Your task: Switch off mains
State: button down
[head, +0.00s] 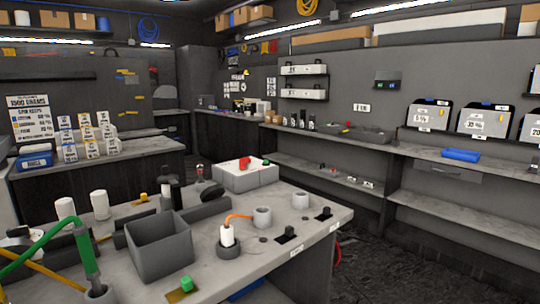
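No part is clearly marked as the mains in this view. A grey box with a white top (246,175) stands at the back of the near workbench. It carries a red switch-like part (244,163) and a small green part (266,162); their on or off state is too small to tell. My gripper is not in view.
The near workbench (325,228) holds an open grey bin (159,270), a white cylinder with an orange cord (228,237), a green tool with a hose (86,255) and black blocks. Long shelves (440,160) line the right wall. Dark floor (380,255) lies between bench and shelves.

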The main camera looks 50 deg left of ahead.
aim_at(243, 162)
jog(key=i+l+u, duration=0.1)
jog(key=i+u, duration=0.15)
jog(key=i, duration=1.6)
jog(key=i+j+u, duration=0.1)
jog(key=i+u, duration=0.3)
jog(key=i, duration=0.15)
jog(key=i+u, duration=0.35)
jog(key=i, duration=0.2)
jog(key=i+j+u, duration=0.2)
jog(key=i, duration=0.2)
